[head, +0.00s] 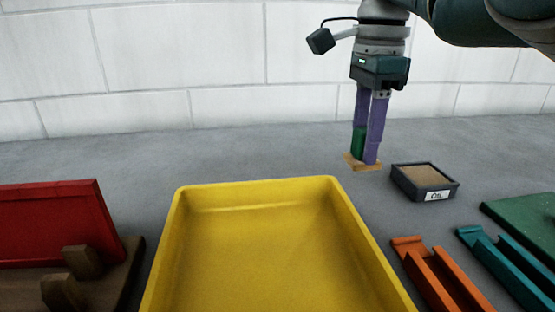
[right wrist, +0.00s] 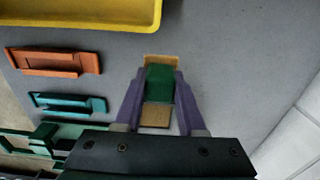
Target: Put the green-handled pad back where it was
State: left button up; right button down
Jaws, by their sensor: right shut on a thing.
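The green-handled pad (head: 357,144) is a green block on a flat tan base, low over the grey surface behind the yellow tray. My right gripper (head: 364,152) points down, its purple fingers shut on the green handle. I cannot tell whether the base touches the surface. In the right wrist view the green handle (right wrist: 159,84) sits between the fingers, with the base showing above it. A dark box (head: 424,183) with a tan filling and a label that seems to read "OIL" stands right of the pad. My left gripper is out of view.
The yellow tray (head: 333,188) is empty in its visible part. Orange (head: 440,275) and teal (head: 505,262) holders lie at the right, beside a green board (head: 530,222). A red panel (head: 55,222) stands at the left. The surface behind the tray is mostly clear up to the white wall.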

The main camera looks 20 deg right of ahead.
aim_at(361, 169)
notch_tip(361, 169, down, 6)
jog(key=shift+r+b, duration=0.25)
jog(key=shift+b, duration=0.5)
jog(key=shift+f, duration=0.2)
jog(key=c, duration=0.5)
grip_release()
jog(key=shift+r, duration=0.1)
jog(key=shift+r, duration=0.3)
notch_tip(361, 169, up, 12)
jog(key=shift+f+p, duration=0.15)
jog(key=shift+p, duration=1.1)
